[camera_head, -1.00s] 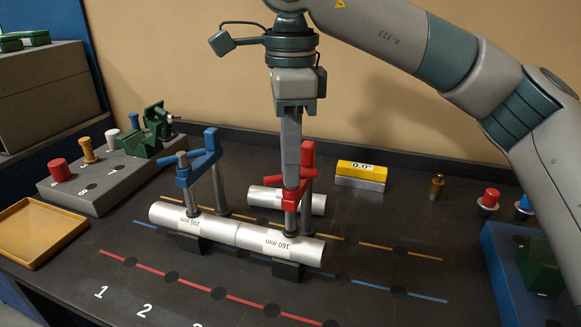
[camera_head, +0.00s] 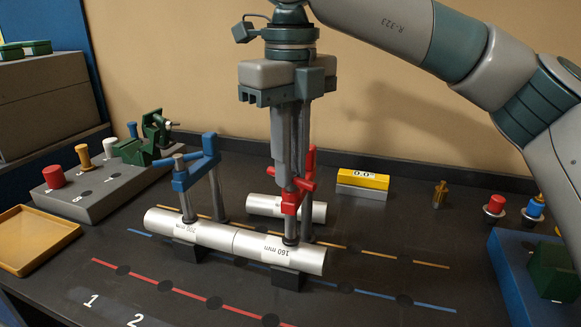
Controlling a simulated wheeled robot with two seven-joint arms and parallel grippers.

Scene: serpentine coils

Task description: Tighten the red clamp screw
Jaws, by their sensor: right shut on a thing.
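The red clamp (camera_head: 310,163) stands over the tubes on a grey post, with its screw foot (camera_head: 290,240) down on the 160 mm tube (camera_head: 308,258). My right gripper (camera_head: 291,182) points straight down over the clamp. Its fingers are shut on the top of the red clamp screw, which they mostly hide. The blue clamp (camera_head: 195,172) stands to the left, its screw over the 200 mm tube (camera_head: 165,218). The two tubes lie end to end on dark support blocks (camera_head: 287,279). My left gripper is not in view.
A shorter tube (camera_head: 262,205) lies behind. A yellow-topped block (camera_head: 362,181) reading 0.0° stands at the back. A grey block with coloured pegs (camera_head: 92,190) and a tan tray (camera_head: 40,232) are left; a blue stand (camera_head: 525,275) is right. The front is clear.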

